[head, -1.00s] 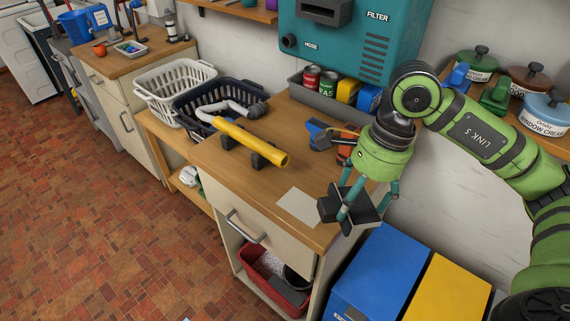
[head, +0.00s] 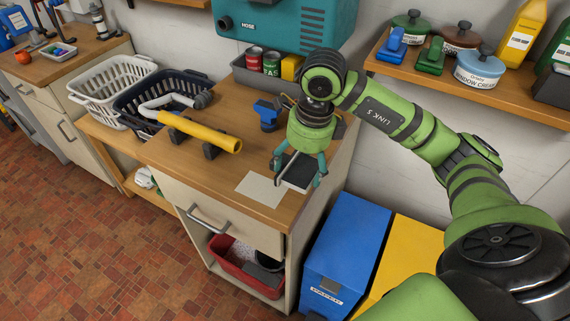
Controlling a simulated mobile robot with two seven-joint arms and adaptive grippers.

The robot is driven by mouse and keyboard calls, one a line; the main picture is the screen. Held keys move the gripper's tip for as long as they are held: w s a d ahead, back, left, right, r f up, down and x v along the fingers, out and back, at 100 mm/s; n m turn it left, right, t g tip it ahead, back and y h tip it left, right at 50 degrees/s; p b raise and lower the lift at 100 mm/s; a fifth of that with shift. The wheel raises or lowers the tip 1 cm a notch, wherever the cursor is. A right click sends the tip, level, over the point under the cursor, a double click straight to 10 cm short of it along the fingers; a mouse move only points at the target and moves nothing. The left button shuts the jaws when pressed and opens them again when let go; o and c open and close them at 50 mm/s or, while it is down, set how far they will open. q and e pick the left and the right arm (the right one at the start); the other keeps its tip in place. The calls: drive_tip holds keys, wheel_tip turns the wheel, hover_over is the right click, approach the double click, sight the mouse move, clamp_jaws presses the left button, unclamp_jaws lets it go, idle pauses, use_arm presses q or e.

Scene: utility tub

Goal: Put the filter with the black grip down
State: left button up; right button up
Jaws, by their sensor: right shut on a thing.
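My right gripper (head: 299,180) points down over the right front part of the wooden counter (head: 228,163). It is shut on the filter with the black grip (head: 300,170), a dark flat piece with a pale edge. The gripper's fingers hide part of it, and I cannot tell whether it touches the counter. A pale square sheet (head: 259,188) lies on the counter just left of the filter. My left gripper is not in view.
A yellow tube (head: 200,131) rests on black supports left of the sheet. A blue tool (head: 267,115) and a grey bin of cans (head: 240,75) stand behind. Blue (head: 345,245) and yellow (head: 402,250) boxes stand right of the counter, below its top.

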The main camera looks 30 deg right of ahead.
sight(290, 159)
drive_tip(key=w+f, duration=0.1)
drive_tip(key=w+a+f, duration=0.1)
drive_tip(key=w, duration=0.1)
drive_tip(key=shift+p, duration=0.35)
wheel_tip(290, 159, down, 3)
drive_tip(key=shift+p, duration=0.6)
drive_tip(key=shift+f, duration=0.5)
drive_tip(key=shift+w, duration=0.1)
drive_tip(key=shift+f, duration=0.1)
drive_tip(key=o, duration=1.1)
